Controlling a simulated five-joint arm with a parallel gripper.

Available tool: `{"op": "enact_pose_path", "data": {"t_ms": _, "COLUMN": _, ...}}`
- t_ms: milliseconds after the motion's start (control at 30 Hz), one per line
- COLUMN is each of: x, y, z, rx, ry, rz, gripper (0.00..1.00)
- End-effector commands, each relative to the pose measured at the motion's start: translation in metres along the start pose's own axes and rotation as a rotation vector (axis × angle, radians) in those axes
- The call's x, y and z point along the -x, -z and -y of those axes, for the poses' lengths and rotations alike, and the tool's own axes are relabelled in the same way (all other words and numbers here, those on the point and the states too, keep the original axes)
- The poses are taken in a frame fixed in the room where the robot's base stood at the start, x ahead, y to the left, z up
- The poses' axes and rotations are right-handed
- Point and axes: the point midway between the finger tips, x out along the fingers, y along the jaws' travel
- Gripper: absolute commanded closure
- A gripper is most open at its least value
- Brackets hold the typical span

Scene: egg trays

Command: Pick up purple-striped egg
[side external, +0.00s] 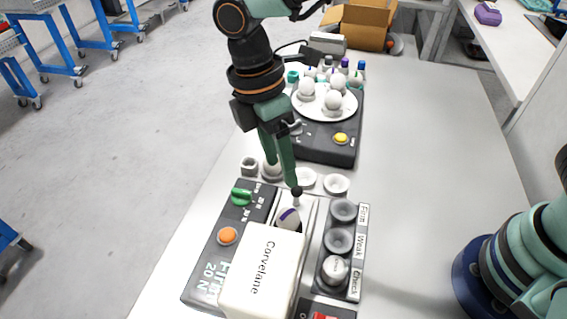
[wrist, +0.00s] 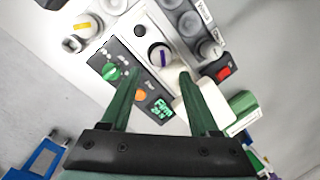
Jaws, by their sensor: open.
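The purple-striped egg (side external: 289,217) is white with a dark purple band. It sits in the white bed of the Corvelane tester, just beside the white cover (side external: 262,270). In the wrist view the egg (wrist: 160,58) shows just beyond the fingertips, near the middle between them. My gripper (side external: 282,172) is open and empty, with its green fingers pointing down above and behind the egg. Both fingers also show in the wrist view (wrist: 156,74), spread wide apart. They do not appear to touch the egg.
A black-tipped post (side external: 297,191) stands close to the egg. The dark tray (side external: 352,238) at right holds one egg in its Check cup. A yellow-striped egg (wrist: 83,27) sits in a cup nearby. Several eggs rest on a white plate (side external: 322,115) behind.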

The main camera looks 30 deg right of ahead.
Motion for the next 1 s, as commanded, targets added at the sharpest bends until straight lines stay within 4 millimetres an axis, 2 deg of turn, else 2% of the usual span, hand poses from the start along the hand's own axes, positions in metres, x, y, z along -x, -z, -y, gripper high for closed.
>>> {"op": "enact_pose_path", "data": {"t_ms": 100, "x": -0.001, "y": 0.006, "z": 0.003, "rx": -0.089, "ry": 0.014, "rz": 0.018, "gripper": 0.38}}
{"op": "enact_pose_path", "data": {"t_ms": 233, "x": -0.008, "y": 0.007, "z": 0.005, "rx": -0.126, "ry": 0.020, "rz": 0.025, "gripper": 0.38}}
{"op": "enact_pose_path", "data": {"t_ms": 500, "x": -0.052, "y": 0.006, "z": 0.006, "rx": -0.125, "ry": 0.020, "rz": 0.026, "gripper": 0.38}}
{"op": "enact_pose_path", "data": {"t_ms": 833, "x": -0.079, "y": 0.007, "z": 0.005, "rx": -0.124, "ry": 0.019, "rz": 0.024, "gripper": 0.38}}
{"op": "enact_pose_path", "data": {"t_ms": 1000, "x": -0.105, "y": 0.009, "z": 0.004, "rx": -0.124, "ry": 0.020, "rz": 0.026, "gripper": 0.38}}
